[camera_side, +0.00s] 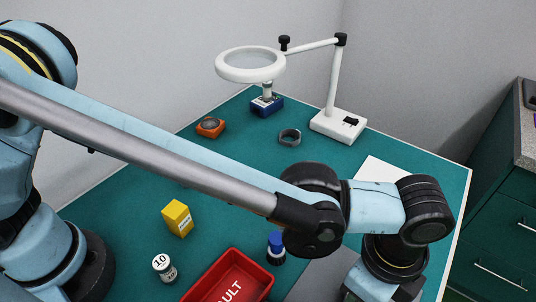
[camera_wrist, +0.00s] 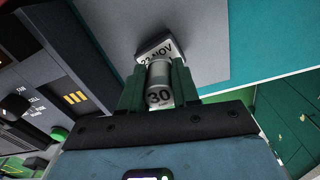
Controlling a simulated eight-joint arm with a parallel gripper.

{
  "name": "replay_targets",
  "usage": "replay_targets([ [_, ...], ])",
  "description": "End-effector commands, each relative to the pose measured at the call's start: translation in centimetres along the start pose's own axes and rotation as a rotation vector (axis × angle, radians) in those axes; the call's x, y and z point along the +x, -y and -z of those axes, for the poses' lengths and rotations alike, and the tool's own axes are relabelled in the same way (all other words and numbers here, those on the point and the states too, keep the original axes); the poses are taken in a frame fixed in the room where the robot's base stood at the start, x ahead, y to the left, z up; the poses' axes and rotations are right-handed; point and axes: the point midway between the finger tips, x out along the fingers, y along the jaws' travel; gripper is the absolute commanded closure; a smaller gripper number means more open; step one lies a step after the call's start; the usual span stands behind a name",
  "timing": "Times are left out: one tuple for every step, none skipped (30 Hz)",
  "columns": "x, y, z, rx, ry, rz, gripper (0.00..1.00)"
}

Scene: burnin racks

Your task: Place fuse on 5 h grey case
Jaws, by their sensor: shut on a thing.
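In the wrist view my gripper (camera_wrist: 158,80) has two green fingers shut on a small grey-white cylinder (camera_wrist: 159,95) marked 30, which I take to be the fuse. A pale block (camera_wrist: 156,50) with a tag reading 23 NOV shows just beyond the cylinder's far end. I cannot tell whether the two touch. No case marked 5 h is readable in either view. In the side view my arm reaches across to the lower right, and my gripper is out of sight below the frame.
A dark panel (camera_wrist: 65,75) with yellow bars stands left in the wrist view. The side view shows a red FAULT bin (camera_side: 232,278), a yellow box (camera_side: 178,219), a jar marked 10 (camera_side: 165,268), a blue-capped bottle (camera_side: 276,247) and a magnifier lamp (camera_side: 337,124) on the green mat.

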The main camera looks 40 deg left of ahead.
Motion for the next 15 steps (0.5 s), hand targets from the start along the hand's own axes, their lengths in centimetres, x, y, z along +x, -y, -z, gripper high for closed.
replay_targets([
  [0.43,0.01,-0.02,-0.001,0.0,0.0,1.0],
  [0.55,0.01,-0.02,-0.001,0.0,0.0,1.0],
  [0.62,0.01,-0.02,-0.001,0.0,0.0,1.0],
  [0.63,0.01,-0.02,-0.001,0.0,0.0,1.0],
  [0.62,0.01,-0.02,-0.001,0.0,0.0,1.0],
  [0.61,0.01,-0.02,-0.001,0.0,0.0,1.0],
  [0.6,0.01,-0.03,-0.001,0.0,0.0,1.0],
  [0.6,0.01,-0.03,-0.001,0.0,0.0,1.0],
  [0.6,0.01,-0.03,-0.001,0.0,0.0,1.0],
  [0.62,0.01,-0.03,-0.001,0.0,0.0,1.0],
  [0.67,0.01,-0.03,-0.001,0.0,0.0,1.0],
  [0.78,0.01,-0.02,-0.001,0.0,0.0,1.0],
  [0.87,0.01,-0.02,-0.001,0.0,0.0,1.0],
  [0.95,0.01,-0.02,-0.001,0.0,0.0,1.0],
  [0.9,0.01,-0.03,-0.001,0.0,0.0,0.63],
])
